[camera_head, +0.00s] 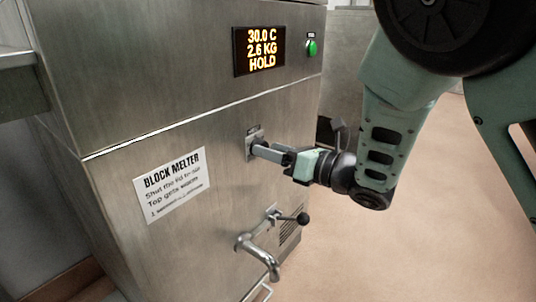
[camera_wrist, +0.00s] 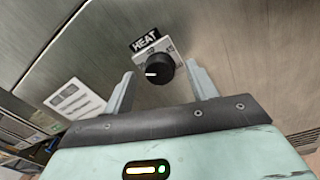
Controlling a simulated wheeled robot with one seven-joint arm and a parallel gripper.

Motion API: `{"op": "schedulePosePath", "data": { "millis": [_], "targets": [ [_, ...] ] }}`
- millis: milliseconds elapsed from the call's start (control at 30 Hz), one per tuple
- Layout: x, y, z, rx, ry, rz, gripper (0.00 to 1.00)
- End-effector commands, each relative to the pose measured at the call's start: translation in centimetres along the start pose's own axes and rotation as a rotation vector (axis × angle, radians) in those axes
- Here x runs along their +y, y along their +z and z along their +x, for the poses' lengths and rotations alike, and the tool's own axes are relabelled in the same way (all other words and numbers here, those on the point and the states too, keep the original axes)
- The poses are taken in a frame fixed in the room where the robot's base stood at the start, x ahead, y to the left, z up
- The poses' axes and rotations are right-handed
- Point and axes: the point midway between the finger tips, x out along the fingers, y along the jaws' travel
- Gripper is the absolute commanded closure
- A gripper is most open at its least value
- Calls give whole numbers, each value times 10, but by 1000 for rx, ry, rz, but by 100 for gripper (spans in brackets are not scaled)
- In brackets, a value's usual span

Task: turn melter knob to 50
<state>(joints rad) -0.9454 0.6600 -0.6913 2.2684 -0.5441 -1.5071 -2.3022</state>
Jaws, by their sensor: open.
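The melter (camera_head: 215,120) is a brushed steel cabinet. Its display (camera_head: 259,50) reads 30.0 C, 2.6 KG, HOLD. The black round heat knob (camera_wrist: 154,70) sits on a small plate under a HEAT label (camera_wrist: 145,40) in the wrist view. A white pointer mark on the knob faces left. My gripper (camera_wrist: 158,86) is open, with one finger on each side of the knob in that view; I cannot tell whether they touch it. In the head view my gripper (camera_head: 266,152) reaches the melter's front, and its fingers hide the knob.
A green button (camera_head: 312,47) is right of the display. A metal tap (camera_head: 262,245) with a black-ended lever (camera_head: 302,218) sticks out below my gripper. A BLOCK MELTER sign (camera_head: 171,184) is on the front. The floor (camera_head: 400,240) to the right is clear.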

Motion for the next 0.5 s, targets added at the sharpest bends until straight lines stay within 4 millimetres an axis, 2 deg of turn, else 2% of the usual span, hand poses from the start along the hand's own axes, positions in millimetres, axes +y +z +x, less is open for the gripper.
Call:
{"op": "schedulePosePath", "data": {
  "millis": [200,467,500],
  "targets": [
    [0,-1,16,1,0,1,43],
    [0,0,17,1,0,1,43],
    [0,0,17,1,0,1,45]
  ]
}}
